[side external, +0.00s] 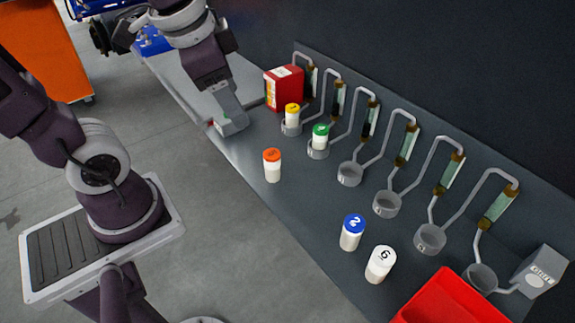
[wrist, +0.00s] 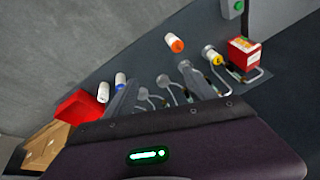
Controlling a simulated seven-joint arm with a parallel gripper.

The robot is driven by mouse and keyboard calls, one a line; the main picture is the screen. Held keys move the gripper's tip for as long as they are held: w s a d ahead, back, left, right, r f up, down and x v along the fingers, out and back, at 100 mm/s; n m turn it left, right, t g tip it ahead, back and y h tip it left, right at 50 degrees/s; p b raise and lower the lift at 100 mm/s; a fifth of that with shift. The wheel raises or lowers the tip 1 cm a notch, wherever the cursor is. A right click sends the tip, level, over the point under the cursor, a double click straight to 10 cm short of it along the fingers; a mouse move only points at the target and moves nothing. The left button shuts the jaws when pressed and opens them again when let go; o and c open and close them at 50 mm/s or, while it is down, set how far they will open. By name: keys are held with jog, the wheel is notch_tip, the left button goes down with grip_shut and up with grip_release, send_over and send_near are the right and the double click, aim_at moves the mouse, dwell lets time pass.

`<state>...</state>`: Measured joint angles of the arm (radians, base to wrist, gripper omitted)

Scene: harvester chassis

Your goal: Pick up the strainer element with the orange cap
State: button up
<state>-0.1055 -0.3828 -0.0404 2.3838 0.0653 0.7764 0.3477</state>
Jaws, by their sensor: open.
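The strainer element with the orange cap (side external: 272,165) stands upright on the dark grey bench, near its front edge, with a white body. It also shows in the wrist view, where its orange cap (wrist: 178,46) is above the fingers. My gripper (side external: 231,124) is to the left of it and farther back in the side external view, apart from it. In the wrist view my gripper (wrist: 160,90) has its two grey fingers spread, with nothing held between them.
A yellow-capped element (side external: 292,114) and a green-capped one (side external: 320,135) stand in ring cups along bent pipes. Blue-capped (side external: 352,231) and white-capped (side external: 380,264) elements stand loose nearer the camera. A red box (side external: 284,88) is at the back, a red bin (side external: 450,299) in front.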

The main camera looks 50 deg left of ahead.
jog(key=w+a+f+m+g, duration=0.2)
jog(key=w+a+f+m, duration=0.25)
jog(key=w+f, duration=0.35)
jog(key=m+g, duration=0.1)
jog(key=m, duration=0.2)
send_over(274, 168)
notch_tip(274, 168, down, 5)
jog(key=f+m, duration=0.1)
jog(key=f, duration=0.2)
jog(key=a+f+m, duration=0.1)
jog(key=f, duration=0.2)
jog(key=w+a+f+m+g+h, duration=0.1)
jog(key=f+m, duration=0.1)
jog(key=f, duration=0.1)
jog(key=shift+f, duration=0.3)
jog(key=f, duration=0.7)
jog(key=shift+d+f, duration=0.25)
jog(key=shift+f, duration=0.05)
jog(key=shift+c, duration=0.4)
grip_shut()
